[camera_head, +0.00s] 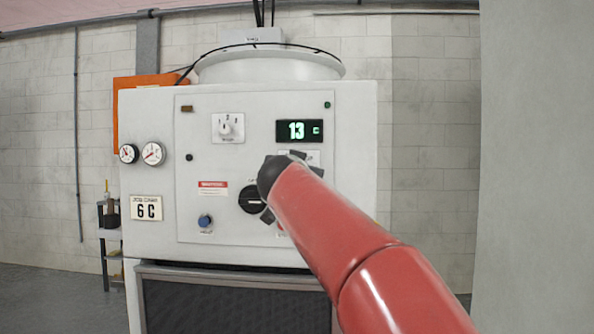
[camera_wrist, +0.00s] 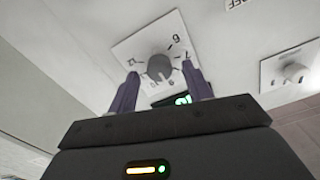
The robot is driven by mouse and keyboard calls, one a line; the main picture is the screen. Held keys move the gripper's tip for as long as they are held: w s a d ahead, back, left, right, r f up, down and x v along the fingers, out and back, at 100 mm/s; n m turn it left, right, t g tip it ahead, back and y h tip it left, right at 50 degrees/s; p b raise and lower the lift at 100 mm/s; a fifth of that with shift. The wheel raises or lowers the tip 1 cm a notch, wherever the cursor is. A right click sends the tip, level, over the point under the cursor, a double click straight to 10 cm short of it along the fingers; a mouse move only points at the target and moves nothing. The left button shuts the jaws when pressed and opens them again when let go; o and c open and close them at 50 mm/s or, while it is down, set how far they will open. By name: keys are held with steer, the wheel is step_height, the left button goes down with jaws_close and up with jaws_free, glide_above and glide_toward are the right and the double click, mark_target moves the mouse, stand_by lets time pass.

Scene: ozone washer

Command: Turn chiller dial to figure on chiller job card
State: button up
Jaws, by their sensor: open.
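The chiller job card (camera_head: 147,208) on the cabinet's lower left reads 6 C. The lit green display (camera_head: 299,130) at the upper right reads 13 C. The chiller dial (camera_wrist: 159,67) is a round grey knob on a square white plate with figures around it. In the head view my arm covers most of this dial, just below the display. My gripper (camera_wrist: 160,70) is open, with one dark finger on each side of the knob. I cannot tell whether the fingers touch it. The knob's pointer is too small to read.
A small selector knob (camera_head: 226,128) marked 1 2 3 is left of the display and also shows in the wrist view (camera_wrist: 294,73). A black rotary switch (camera_head: 252,199) and a blue button (camera_head: 205,220) sit lower. Two gauges (camera_head: 151,153) are at the left.

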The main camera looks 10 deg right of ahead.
steer(key=c, duration=1)
steer(key=shift+n, duration=0.3)
steer(key=shift+a+f+n+p, duration=0.1)
steer(key=shift+n+p, duration=0.55)
steer(key=shift+n, duration=5.2)
steer(key=shift+a+f+n+p, duration=0.1)
steer(key=shift+n+p, duration=0.5)
steer(key=shift+n, duration=5.25)
steer(key=o, duration=1)
